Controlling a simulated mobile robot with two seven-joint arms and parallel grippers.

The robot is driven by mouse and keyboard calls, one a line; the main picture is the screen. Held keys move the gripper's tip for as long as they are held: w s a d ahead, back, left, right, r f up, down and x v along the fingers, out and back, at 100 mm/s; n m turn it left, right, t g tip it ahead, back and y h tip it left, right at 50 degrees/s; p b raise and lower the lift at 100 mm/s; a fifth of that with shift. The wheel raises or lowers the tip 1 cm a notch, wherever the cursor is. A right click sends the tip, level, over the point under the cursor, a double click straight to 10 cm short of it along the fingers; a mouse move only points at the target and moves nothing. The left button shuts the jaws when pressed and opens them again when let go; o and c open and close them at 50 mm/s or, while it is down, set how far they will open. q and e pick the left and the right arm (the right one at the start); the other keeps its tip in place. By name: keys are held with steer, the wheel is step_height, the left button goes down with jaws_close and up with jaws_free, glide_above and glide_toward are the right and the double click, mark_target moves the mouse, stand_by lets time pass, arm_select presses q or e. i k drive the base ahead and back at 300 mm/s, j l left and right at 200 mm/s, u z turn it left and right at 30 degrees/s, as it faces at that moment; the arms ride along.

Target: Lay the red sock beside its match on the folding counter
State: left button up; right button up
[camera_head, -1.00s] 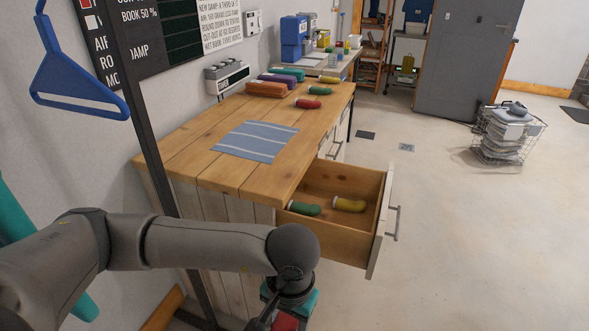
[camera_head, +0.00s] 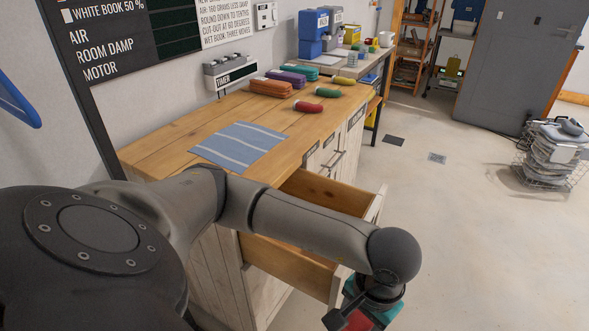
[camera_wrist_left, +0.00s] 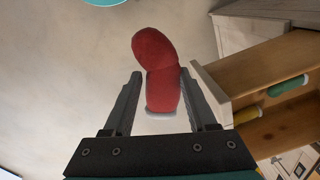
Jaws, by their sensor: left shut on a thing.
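My left gripper (camera_wrist_left: 160,78) is shut on a red sock (camera_wrist_left: 157,60), which sticks out beyond the fingertips with its end bent left. In the wrist view the sock is over the floor, left of the open drawer. In the head view my left arm ends low in front of the drawer, and the gripper is cut off by the bottom edge. Another red sock (camera_head: 308,106) lies on the wooden folding counter (camera_head: 170,143), beyond the striped blue cloth (camera_head: 239,145). My right gripper is not in view.
The open drawer (camera_head: 327,192) juts from the counter; it holds a green sock (camera_wrist_left: 287,86) and a yellow sock (camera_wrist_left: 284,110). A green sock (camera_head: 343,80) lies farther along. Bare wood surrounds the red sock.

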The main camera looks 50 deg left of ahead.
mark_target(297, 117)
steer(key=i+l+u, duration=0.1)
steer(key=i, duration=0.35)
steer(key=i+l+u, duration=0.1)
steer(key=i+l, duration=0.2)
steer(key=i, duration=0.15)
steer(key=i+l+u, duration=0.15)
steer(key=i, duration=0.3)
steer(key=i+j+u, duration=0.1)
steer(key=i+u, duration=0.75)
steer(key=i+l+u, duration=0.15)
steer(key=i+u, duration=0.15)
steer(key=u, duration=0.15)
